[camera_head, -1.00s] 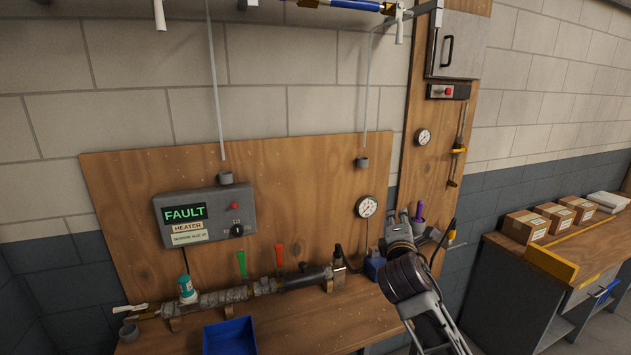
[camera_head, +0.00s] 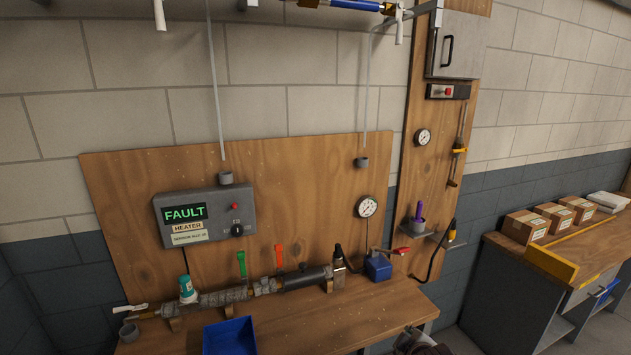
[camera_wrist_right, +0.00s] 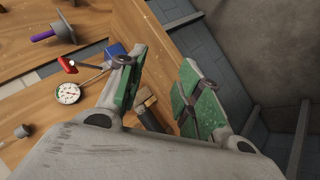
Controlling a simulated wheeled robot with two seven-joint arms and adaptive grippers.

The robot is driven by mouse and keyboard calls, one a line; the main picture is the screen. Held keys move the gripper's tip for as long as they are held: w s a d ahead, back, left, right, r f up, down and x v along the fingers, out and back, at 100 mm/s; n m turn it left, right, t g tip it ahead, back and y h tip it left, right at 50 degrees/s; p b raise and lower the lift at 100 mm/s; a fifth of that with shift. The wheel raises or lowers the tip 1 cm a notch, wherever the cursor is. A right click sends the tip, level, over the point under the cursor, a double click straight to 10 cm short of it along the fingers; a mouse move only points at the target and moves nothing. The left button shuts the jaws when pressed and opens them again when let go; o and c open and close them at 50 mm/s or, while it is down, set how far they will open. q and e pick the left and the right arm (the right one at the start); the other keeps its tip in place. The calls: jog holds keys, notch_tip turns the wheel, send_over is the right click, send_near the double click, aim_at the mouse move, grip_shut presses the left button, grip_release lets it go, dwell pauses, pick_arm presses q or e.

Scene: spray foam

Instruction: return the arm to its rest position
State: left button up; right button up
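My right gripper (camera_wrist_right: 160,78) shows in the right wrist view. Its two fingers with green pads stand apart, with a clear gap between them, and nothing is seen gripped. A dark and tan part (camera_wrist_right: 150,112) shows beyond the gap; I cannot tell what it is. In the head view only a small dark piece of my right arm (camera_head: 418,344) shows at the bottom edge, below the bench front. My left arm and gripper are in neither view.
The wooden bench (camera_head: 365,315) carries a pipe (camera_head: 222,297) with green and orange levers, a blue tray (camera_head: 229,338) and a small blue box (camera_head: 378,267). A fault box (camera_head: 205,217) and gauge (camera_head: 367,206) are on the back board. Boxes (camera_head: 525,226) stand on the right bench.

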jog(key=shift+s+f+m+g+y, duration=0.55)
jog(key=shift+s+f+m+g, duration=1.55)
jog(key=shift+s, duration=2.7)
jog(key=shift+s+f+m+g+y, duration=0.65)
jog(key=shift+s+f+m, duration=0.85)
jog(key=shift+s+f, duration=2.45)
jog(key=s+f+g, duration=0.1)
jog(key=s+f, duration=0.1)
jog(key=f, duration=1.4)
jog(key=s+f+g, duration=0.1)
jog(key=s+f, duration=0.1)
jog(key=f, duration=1.4)
jog(key=s+d+f, duration=0.1)
jog(key=s+f, duration=0.9)
jog(key=s, duration=0.1)
jog(key=s+d+f, duration=0.2)
jog(key=s+f, duration=0.8)
jog(key=s, duration=0.1)
jog(key=shift+s+d+g+b, duration=0.25)
jog(key=shift+d+g+b, duration=0.1)
jog(key=shift+b, duration=0.1)
